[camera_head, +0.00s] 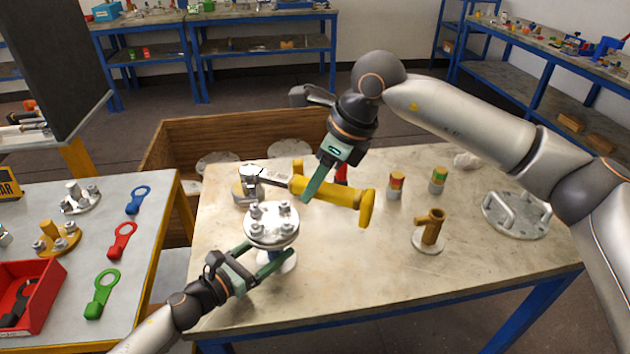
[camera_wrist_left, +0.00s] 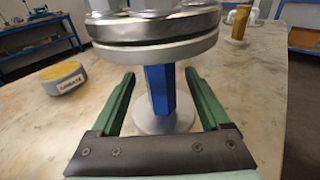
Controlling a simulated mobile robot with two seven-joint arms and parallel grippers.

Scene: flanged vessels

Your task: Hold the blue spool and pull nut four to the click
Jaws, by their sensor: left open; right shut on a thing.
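The blue spool (camera_wrist_left: 160,88) stands upright on a round grey base, under a bolted metal flange (camera_head: 271,222) with several nuts on top. My left gripper (camera_head: 262,257) is open. Its green fingers lie on either side of the blue spool in the left wrist view (camera_wrist_left: 160,95), with gaps visible. My right gripper (camera_head: 327,186) is shut on a yellow wrench (camera_head: 341,194), held above the table behind and right of the flange. The wrench's grey head (camera_head: 251,175) points left, beyond the flange, and looks apart from the nuts. Which nut is number four cannot be told.
A brown pipe fitting (camera_head: 431,229), two banded cylinders (camera_head: 396,187) and a handled plate (camera_head: 516,214) stand to the right. The side table holds coloured ring spanners (camera_head: 122,240) and a red bin (camera_head: 45,300). The table's front right is clear.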

